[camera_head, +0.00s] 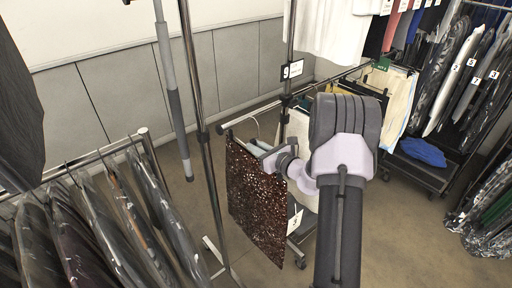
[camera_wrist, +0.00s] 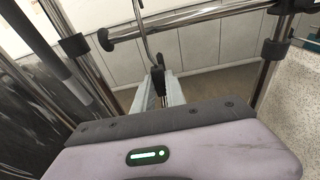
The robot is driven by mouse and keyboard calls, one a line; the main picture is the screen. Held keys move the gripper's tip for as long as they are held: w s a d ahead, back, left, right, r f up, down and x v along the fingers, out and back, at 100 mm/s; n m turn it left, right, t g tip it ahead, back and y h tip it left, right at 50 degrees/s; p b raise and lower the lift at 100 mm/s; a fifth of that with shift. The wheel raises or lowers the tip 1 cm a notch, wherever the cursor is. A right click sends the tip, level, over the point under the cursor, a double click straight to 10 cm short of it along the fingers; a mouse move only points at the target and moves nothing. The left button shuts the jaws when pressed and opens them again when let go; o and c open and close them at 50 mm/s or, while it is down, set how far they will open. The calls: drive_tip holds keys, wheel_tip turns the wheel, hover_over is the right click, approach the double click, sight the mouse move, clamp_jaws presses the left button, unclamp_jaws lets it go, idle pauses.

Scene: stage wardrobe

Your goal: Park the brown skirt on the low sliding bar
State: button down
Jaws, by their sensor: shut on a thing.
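The brown sequinned skirt (camera_head: 254,205) hangs upright below the left end of the low chrome bar (camera_head: 246,115), in front of the wheeled rail. My gripper (camera_head: 275,157) is at the skirt's upper right, its jaws partly hidden by my wrist. In the wrist view my gripper (camera_wrist: 160,88) is shut on the metal hanger hook (camera_wrist: 148,45), whose stem rises from between the fingers. The hook crosses the low bar (camera_wrist: 190,25) near its left end knob; I cannot tell whether it rests on it. The skirt is hidden in the wrist view.
A rail of dark bagged garments (camera_head: 95,225) stands at front left. Upright chrome poles (camera_head: 205,135) stand left of the skirt. Pale garments (camera_head: 400,105) hang further along the low bar. A blue cloth (camera_head: 422,152) lies on a low shelf at right.

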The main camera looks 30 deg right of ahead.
sight(243, 143)
drive_tip(key=shift+r+x, duration=0.2)
drive_tip(key=shift+x, duration=1.05)
drive_tip(key=shift+r+x, duration=0.2)
drive_tip(key=shift+x, duration=1.1)
drive_tip(key=shift+r+x, duration=0.2)
drive_tip(key=shift+x, duration=1.05)
drive_tip(key=shift+w, duration=0.1)
drive_tip(key=shift+f, duration=0.15)
drive_tip(key=shift+f+b, duration=1.55)
drive_tip(key=c, duration=1.3)
unclamp_jaws()
